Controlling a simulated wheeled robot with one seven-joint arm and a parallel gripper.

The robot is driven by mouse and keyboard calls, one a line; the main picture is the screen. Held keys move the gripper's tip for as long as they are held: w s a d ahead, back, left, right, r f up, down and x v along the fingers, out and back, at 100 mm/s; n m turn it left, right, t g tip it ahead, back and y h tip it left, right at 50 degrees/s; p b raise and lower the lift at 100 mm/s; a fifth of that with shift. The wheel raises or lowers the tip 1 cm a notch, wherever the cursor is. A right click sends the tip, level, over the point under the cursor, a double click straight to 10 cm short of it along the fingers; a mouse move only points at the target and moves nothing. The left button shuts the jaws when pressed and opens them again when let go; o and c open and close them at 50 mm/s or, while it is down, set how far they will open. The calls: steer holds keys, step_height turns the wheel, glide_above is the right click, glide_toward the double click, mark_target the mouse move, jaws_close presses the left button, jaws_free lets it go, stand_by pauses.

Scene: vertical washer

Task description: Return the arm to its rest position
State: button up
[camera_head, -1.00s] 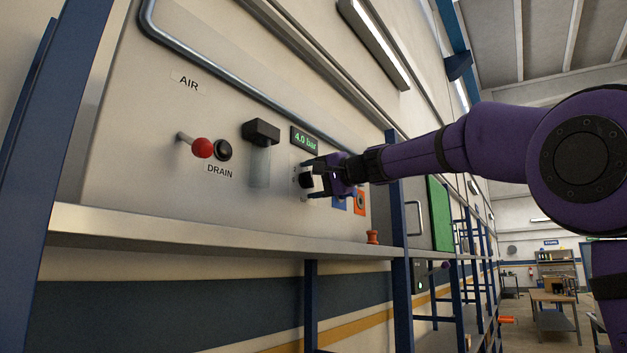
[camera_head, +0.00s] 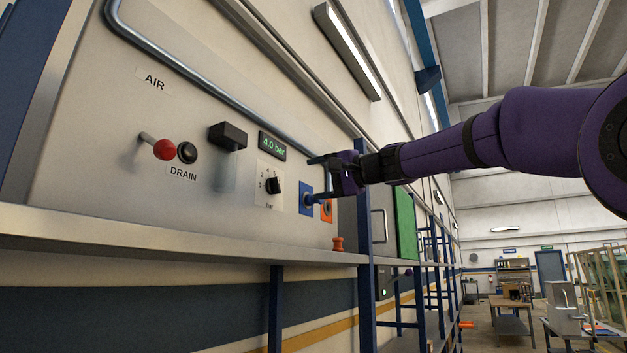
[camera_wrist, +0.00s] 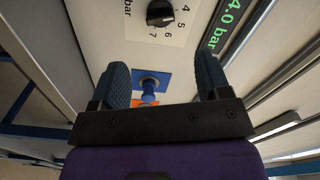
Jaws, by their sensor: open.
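My gripper (camera_head: 314,180) is open and empty at the end of my purple arm (camera_head: 470,145). In the head view it is in front of the panel, right of the black pressure knob (camera_head: 274,186) and by the blue plate (camera_head: 306,200). In the wrist view the two fingers (camera_wrist: 163,80) stand wide apart. The knob (camera_wrist: 160,12) shows beyond the fingertips, apart from them, on its white scale. The blue fitting (camera_wrist: 150,82) shows between the fingers, with an orange one below it. The display reads 4.0 bar (camera_head: 272,146).
A red-tipped lever (camera_head: 165,149) and a black DRAIN button (camera_head: 187,152) are on the panel at left. A metal shelf (camera_head: 180,237) runs below, with a small orange object (camera_head: 337,244) on it. Blue uprights (camera_head: 366,270) stand below my gripper. The room at right is open, with tables farther back.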

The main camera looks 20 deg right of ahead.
stand_by(0.4)
steer(key=s+f+n+g+h, duration=0.2)
steer(key=s+f, duration=0.7)
steer(key=f, duration=0.5)
steer(key=s+f+n+g+h, duration=0.2)
steer(key=s+f+g+h, duration=0.2)
steer(key=s+f, duration=0.6)
steer(key=s+f+n+g+h, duration=0.2)
steer(key=s+f, duration=0.8)
steer(key=f, duration=0.9)
steer(key=g+h, duration=0.1)
steer(key=h, duration=0.1)
steer(key=shift+s+d+f+n+h, duration=0.2)
steer(key=shift+d+n+h, duration=0.1)
steer(key=shift+n, duration=0.1)
